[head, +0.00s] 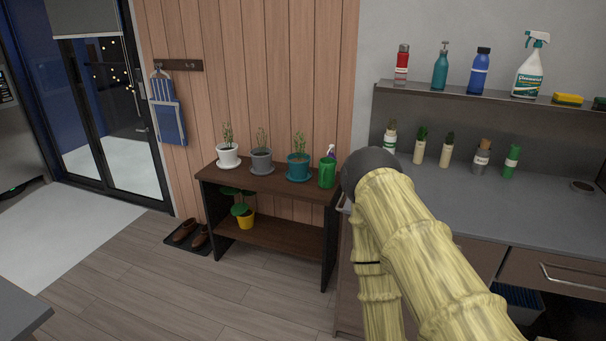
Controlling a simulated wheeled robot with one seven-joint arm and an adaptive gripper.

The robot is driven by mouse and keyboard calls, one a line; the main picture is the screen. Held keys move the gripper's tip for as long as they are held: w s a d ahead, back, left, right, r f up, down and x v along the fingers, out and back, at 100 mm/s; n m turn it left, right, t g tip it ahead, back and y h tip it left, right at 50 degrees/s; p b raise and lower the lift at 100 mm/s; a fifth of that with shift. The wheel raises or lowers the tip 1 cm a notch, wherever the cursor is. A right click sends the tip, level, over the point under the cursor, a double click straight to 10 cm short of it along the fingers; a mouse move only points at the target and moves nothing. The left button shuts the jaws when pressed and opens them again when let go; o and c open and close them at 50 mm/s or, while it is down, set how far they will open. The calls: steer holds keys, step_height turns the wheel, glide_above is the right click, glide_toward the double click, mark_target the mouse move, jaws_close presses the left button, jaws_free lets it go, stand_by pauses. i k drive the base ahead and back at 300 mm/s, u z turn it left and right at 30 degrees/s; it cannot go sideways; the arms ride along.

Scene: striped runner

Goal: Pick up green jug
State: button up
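The green jug (327,173) stands upright at the right end of the dark wooden shelf unit's top (235,180), in the head view. A small spray bottle with a purple and white top (331,151) shows just behind it, mostly hidden. My pale yellow arm with a dark round joint is in the right half of the view. The joint appears just right of the jug, with a small gap between them in the picture. My gripper is not in view.
White (228,155), grey (261,161) and teal (298,167) plant pots stand left of the jug. A yellow pot (244,219) sits on the lower shelf. A grey counter (500,205) with several bottles is at right. Floor (190,285) before the shelf is clear; shoes (186,230) lie left.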

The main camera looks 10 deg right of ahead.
mark_target(327, 165)
steer(key=u, duration=0.75)
steer(key=i, duration=2.4)
steer(key=z, duration=0.55)
